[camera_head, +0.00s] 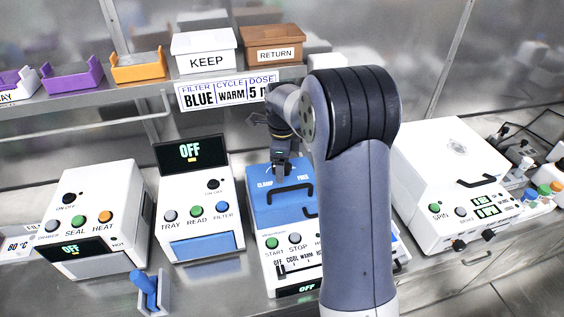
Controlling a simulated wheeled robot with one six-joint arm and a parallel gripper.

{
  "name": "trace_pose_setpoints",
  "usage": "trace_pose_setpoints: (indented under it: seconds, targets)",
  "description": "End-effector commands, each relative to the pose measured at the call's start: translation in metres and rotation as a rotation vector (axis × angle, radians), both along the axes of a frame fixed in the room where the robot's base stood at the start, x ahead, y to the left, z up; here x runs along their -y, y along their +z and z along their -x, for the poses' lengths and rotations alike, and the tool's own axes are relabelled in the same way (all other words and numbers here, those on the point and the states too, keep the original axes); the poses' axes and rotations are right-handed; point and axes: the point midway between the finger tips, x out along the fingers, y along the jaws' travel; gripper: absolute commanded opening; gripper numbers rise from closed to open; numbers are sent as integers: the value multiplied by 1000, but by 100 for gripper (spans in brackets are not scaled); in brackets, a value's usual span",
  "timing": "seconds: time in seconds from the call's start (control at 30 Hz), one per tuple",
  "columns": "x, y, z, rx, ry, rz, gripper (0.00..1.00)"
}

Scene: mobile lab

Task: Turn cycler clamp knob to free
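The cycler (262,217) is the white machine with a blue lid at the middle of the view. Its lid carries the labels CLAMP on the left and FREE on the right, with a dark handle below them. My gripper (285,176) points down over the lid, between the two labels. The clamp knob is hidden by my gripper or too small to make out, so its setting does not show. Whether the fingers touch or hold it is unclear. My arm covers the cycler's right side.
The reader (196,220) and the sealer (92,226) stand to the left, both showing OFF. The spinner (449,170) stands to the right. A shelf above holds the KEEP box (205,52), the RETURN box (272,48) and coloured trays. A blue lever (148,288) is at the front.

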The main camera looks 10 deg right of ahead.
Motion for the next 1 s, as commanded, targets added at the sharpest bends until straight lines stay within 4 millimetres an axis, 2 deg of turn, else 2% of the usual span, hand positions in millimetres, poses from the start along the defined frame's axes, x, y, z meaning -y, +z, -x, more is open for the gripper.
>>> trace_pose_setpoints:
  seconds: [0.23,0.77,1.0]
  targets:
    - [0,-1,0,0,0,0,71]
    - [0,0,0,0,0,0,28]
    - [0,0,0,0,17,0,27]
